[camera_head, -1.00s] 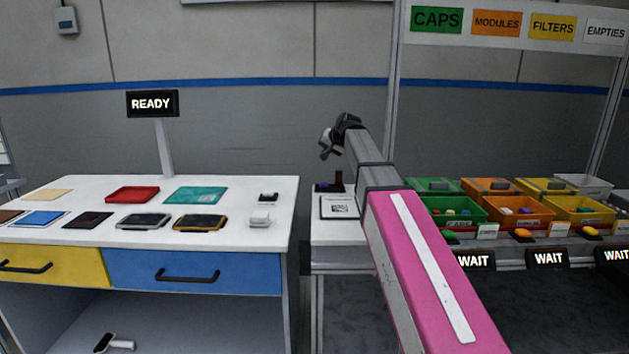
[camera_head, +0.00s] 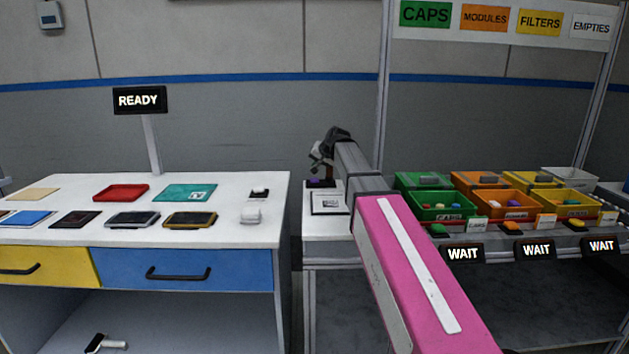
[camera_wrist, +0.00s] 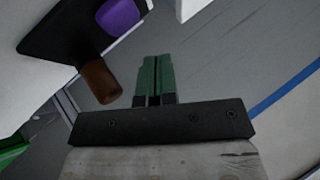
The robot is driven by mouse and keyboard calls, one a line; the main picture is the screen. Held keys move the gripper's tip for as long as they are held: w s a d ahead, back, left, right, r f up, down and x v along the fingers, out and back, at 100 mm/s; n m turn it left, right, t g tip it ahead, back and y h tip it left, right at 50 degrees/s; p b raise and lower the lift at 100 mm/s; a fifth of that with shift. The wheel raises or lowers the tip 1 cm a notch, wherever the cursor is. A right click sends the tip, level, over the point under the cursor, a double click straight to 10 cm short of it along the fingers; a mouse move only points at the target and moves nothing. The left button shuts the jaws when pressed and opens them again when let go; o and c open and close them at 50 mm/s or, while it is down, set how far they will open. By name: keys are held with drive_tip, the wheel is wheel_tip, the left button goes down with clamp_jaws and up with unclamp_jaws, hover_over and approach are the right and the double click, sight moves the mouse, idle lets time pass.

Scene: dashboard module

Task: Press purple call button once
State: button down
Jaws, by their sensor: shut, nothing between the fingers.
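The purple button (camera_wrist: 119,15) sits on a black base (camera_wrist: 60,30) at the top left of the wrist view, partly cut off by the frame edge. It also shows as a small purple spot (camera_head: 318,182) on the small white stand in the head view. My gripper (camera_wrist: 156,62) has its two green fingers shut together with nothing between them. In the wrist view the fingers are to the right of and below the button, apart from it. In the head view my gripper (camera_head: 317,160) is just above the button. Its height above the button is hard to tell.
A brown cylinder (camera_wrist: 101,82) stands by the black base, close to the left of my fingers. A white card with a printed code (camera_head: 328,203) lies in front of the button. Bins (camera_head: 445,205) stand to the right, a white table (camera_head: 60,230) to the left.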

sight(316, 179)
drive_tip(key=shift+f, duration=1.2)
idle(1.2)
drive_tip(key=shift+f, duration=0.4)
drive_tip(key=shift+f, duration=0.5)
idle(0.7)
drive_tip(key=shift+r, duration=0.9)
drive_tip(key=shift+r, duration=0.15)
drive_tip(key=shift+r, duration=2.4)
